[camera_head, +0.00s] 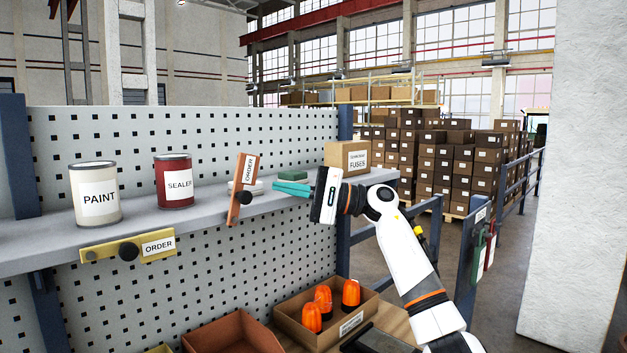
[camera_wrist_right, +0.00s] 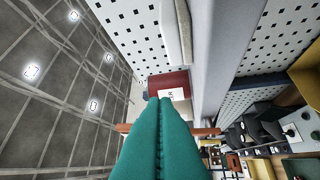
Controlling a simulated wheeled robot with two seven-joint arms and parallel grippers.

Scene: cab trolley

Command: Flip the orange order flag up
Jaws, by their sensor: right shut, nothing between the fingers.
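The orange order flag (camera_head: 247,172) stands nearly upright on the shelf front, its top leaning slightly right, with a black knob near its lower end. My right gripper (camera_head: 276,188) has teal fingers, shut and empty, pointing left just to the right of the flag. I cannot tell whether they touch it. In the right wrist view the shut fingers (camera_wrist_right: 160,102) cover the middle of an orange bar (camera_wrist_right: 207,131), which shows on both sides of them. My left gripper is not in view.
A yellow order flag (camera_head: 98,248) lies nearly level at the left. The shelf (camera_head: 50,238) holds a paint can (camera_head: 97,180), a red sealer can (camera_head: 173,170) and a fuses box (camera_head: 347,154). Below, a cardboard box (camera_head: 285,313) holds orange lamps (camera_head: 311,318).

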